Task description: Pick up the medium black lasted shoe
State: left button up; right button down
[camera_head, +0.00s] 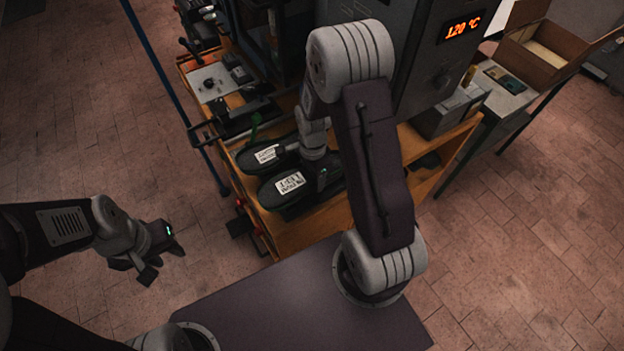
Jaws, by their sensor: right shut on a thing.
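Two dark lasted shoes lie side by side on the wooden bench below the machine, each with a white label. I cannot read the labels well enough to tell which is medium. My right gripper (325,176) reaches down from above and is shut on the nearer shoe at its right end; the arm and wrist hide part of the grip. The shoe shows no clear gap above the bench. My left gripper (160,258) is empty, its fingers apart, over the floor at the left.
The orange wooden bench (300,236) carries a dark press machine (425,75) with a 120 °C display. A blue pole (165,80) stands at its left. A side table (510,90) with an open cardboard box (545,50) stands at right. The tiled floor at left is clear.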

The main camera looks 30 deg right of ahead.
jog(key=r, duration=0.2)
jog(key=shift+s+a+r, duration=0.1)
jog(key=shift+a+r, duration=0.1)
jog(key=shift+r, duration=0.15)
jog(key=s+a+r+b, duration=0.1)
jog(key=s+a+r, duration=0.5)
jog(key=s+a, duration=0.1)
jog(key=shift+a+r, duration=0.25)
jog(key=shift+a, duration=0.65)
